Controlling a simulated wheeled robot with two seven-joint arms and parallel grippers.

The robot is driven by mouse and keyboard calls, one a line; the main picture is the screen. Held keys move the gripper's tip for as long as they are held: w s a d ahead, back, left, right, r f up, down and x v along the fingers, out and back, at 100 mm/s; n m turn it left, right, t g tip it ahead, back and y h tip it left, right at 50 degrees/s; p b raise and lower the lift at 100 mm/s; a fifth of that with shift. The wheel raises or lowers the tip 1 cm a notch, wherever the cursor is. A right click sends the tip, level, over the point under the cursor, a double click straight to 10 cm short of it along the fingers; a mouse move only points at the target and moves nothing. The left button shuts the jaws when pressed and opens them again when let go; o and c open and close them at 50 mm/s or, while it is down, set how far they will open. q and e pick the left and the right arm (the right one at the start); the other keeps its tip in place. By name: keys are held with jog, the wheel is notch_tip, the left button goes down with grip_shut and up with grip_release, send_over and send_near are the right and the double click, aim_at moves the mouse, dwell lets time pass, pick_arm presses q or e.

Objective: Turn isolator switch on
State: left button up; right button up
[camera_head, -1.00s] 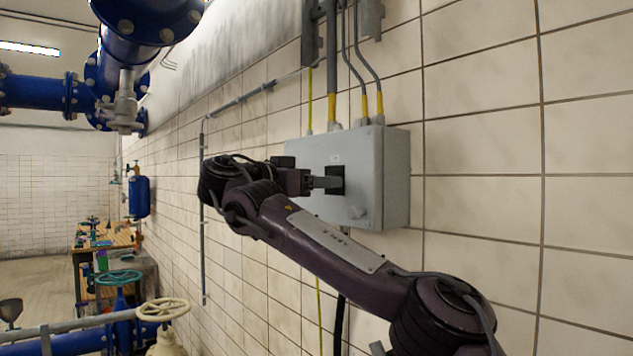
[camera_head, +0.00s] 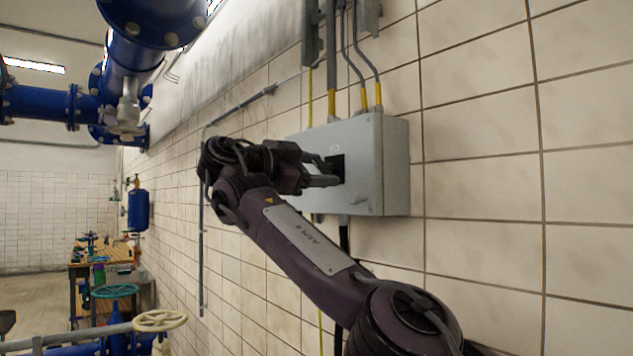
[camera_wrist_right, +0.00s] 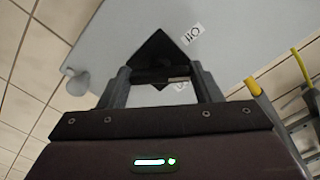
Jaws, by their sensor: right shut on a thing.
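The isolator switch is a grey box (camera_head: 361,150) on the tiled wall, with a black square switch plate on its front face. The switch plate (camera_wrist_right: 151,52) shows as a black diamond in the right wrist view, beside a small white label (camera_wrist_right: 192,33). My right gripper (camera_head: 335,171) reaches the plate from the left. In the wrist view its fingers (camera_wrist_right: 163,78) are shut on a dark switch handle (camera_wrist_right: 160,76) between them, with the hand rolled relative to the box. The handle is mostly hidden in the head view. My left gripper is not in view.
Conduits with yellow ends (camera_head: 331,100) enter the box top, and a black cable leaves below. Blue pipes (camera_head: 140,40) hang at upper left. Handwheels (camera_head: 160,320) stand at lower left. The wall right of the box is clear.

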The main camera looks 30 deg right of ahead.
jog(key=shift+m, duration=1)
jog(key=m, duration=0.2)
jog(key=shift+m, duration=0.4)
jog(key=m, duration=0.3)
jog(key=shift+r+p, duration=0.1)
jog(key=shift+p, duration=0.3)
jog(key=shift+m+p, duration=0.35)
jog(key=shift+m, duration=0.75)
jog(key=o, duration=1)
jog(key=shift+a, duration=0.1)
jog(key=a, duration=0.7)
jog(key=shift+s+a, duration=0.3)
jog(key=shift+a, duration=0.05)
